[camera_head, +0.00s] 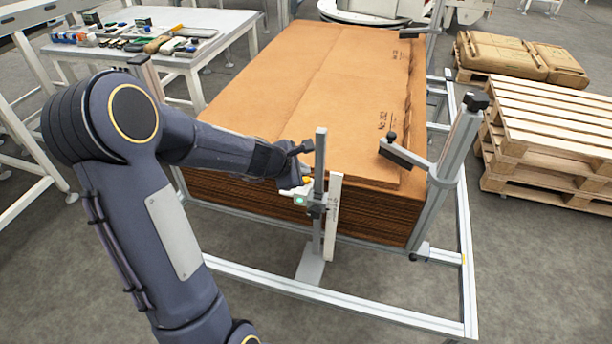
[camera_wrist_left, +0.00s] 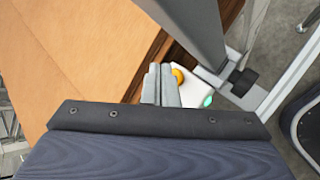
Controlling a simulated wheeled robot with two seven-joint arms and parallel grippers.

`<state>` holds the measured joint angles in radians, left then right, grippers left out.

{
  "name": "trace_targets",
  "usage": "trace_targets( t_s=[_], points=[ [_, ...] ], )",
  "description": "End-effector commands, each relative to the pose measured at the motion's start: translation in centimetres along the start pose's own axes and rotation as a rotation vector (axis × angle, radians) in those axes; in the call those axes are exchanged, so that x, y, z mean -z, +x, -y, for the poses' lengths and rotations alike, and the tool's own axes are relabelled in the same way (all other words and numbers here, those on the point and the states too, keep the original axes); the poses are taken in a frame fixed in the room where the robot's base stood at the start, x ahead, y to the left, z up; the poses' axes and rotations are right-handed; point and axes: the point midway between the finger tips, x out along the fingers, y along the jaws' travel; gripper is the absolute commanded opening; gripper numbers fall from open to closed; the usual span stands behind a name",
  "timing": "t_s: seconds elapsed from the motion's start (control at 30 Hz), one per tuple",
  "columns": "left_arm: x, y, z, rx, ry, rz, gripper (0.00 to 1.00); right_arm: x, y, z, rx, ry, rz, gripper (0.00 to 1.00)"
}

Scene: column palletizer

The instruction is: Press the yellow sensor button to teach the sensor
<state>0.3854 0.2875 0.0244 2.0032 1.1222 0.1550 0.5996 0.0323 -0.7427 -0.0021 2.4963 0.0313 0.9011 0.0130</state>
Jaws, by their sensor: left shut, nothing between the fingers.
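The sensor is a small white box (camera_wrist_left: 193,91) on the upright metal post (camera_head: 319,215) in front of the cardboard stack. Its yellow button (camera_wrist_left: 178,76) shows in the left wrist view, right beside my fingertips; I cannot tell whether they touch it. A green light (camera_wrist_left: 207,101) glows on the box, and it also shows in the head view (camera_head: 300,201). My left gripper (camera_head: 303,172) is at the sensor, close to the post. Its fingers (camera_wrist_left: 160,82) are shut with nothing between them. My right gripper is out of view.
A large stack of brown cardboard sheets (camera_head: 300,75) fills the metal frame (camera_head: 350,315) behind the sensor. A corner post with a black-tipped arm (camera_head: 460,140) stands to the right. Wooden pallets (camera_head: 550,130) are at the right and a cluttered table (camera_head: 225,28) at the back left.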

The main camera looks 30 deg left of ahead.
Motion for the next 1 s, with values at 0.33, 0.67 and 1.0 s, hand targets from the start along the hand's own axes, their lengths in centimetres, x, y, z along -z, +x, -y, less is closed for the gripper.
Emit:
trace_targets(
  t_s=[0.33, 0.67, 1.0],
  points=[
    [-0.2, -0.3, -0.2, 0.000, 0.001, 0.000, 0.00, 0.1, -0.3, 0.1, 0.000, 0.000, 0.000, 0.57],
    [-1.9, -2.6, -1.9, 0.000, 0.002, 0.000, 0.00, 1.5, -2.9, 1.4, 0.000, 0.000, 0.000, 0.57],
    [-2.5, -3.5, -2.5, 0.000, 0.001, 0.000, 0.00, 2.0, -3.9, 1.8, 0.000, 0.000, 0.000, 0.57]
  ],
)
